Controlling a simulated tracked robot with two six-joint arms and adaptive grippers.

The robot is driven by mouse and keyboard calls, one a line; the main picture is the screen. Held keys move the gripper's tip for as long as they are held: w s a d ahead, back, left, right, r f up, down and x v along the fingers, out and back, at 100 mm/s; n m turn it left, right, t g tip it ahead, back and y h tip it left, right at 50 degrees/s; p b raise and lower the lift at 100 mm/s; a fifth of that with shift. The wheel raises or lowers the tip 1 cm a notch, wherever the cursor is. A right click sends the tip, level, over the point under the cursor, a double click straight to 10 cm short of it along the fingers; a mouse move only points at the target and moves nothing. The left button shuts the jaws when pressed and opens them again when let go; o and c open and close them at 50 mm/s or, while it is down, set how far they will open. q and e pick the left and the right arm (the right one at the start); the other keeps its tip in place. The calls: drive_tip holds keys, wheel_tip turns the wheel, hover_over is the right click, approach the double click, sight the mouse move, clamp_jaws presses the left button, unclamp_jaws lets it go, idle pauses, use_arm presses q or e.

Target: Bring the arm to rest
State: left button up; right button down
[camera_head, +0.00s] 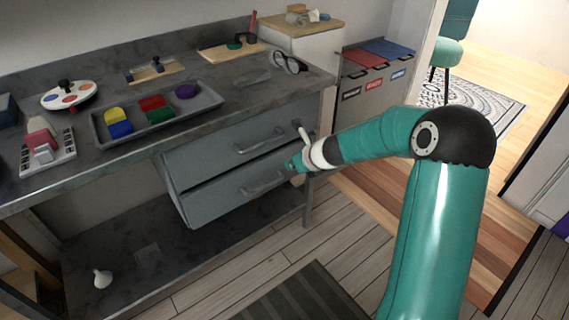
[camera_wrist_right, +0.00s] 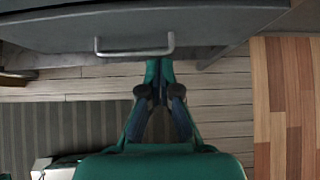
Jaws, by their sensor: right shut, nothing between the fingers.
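My right arm reaches in from the right, teal with a black elbow. Its gripper (camera_head: 293,164) is shut and empty, in front of the grey drawers under the workbench, near the right ends of their handles. In the right wrist view the closed fingertips (camera_wrist_right: 159,70) are together just below the right end of a metal drawer handle (camera_wrist_right: 135,52); whether they touch it I cannot tell. The upper drawer (camera_head: 205,152) and lower drawer (camera_head: 215,198) each have a bar handle. A dark gap shows between their fronts. My left gripper is not in view.
Coloured-lid bins (camera_head: 375,68) stand behind the arm. A white bulb-shaped item (camera_head: 102,278) lies on the low shelf. The floor with a striped mat (camera_head: 305,298) is clear.

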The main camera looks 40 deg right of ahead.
drive_tip(key=p+v, duration=0.1)
drive_tip(key=v, duration=0.4)
drive_tip(key=s+a+f+n+g+y, duration=0.2)
drive_tip(key=a+f+n+g+y, duration=0.3)
drive_tip(key=a+f, duration=1.35)
drive_tip(key=s+a+f+n+g, duration=0.2)
drive_tip(key=s+a+f+n, duration=0.4)
drive_tip(key=s+n, duration=0.4)
drive_tip(key=s+a+f+n+g, duration=0.35)
drive_tip(key=s+a+n, duration=0.5)
drive_tip(key=n, duration=0.35)
wheel_tip(320, 180, up, 25)
drive_tip(key=w+a+n+t+p, duration=0.1)
drive_tip(key=n+p, duration=0.7)
drive_tip(key=p, duration=1.7)
drive_tip(key=shift+w+r+t, duration=0.25)
drive_tip(key=shift+t, duration=0.3)
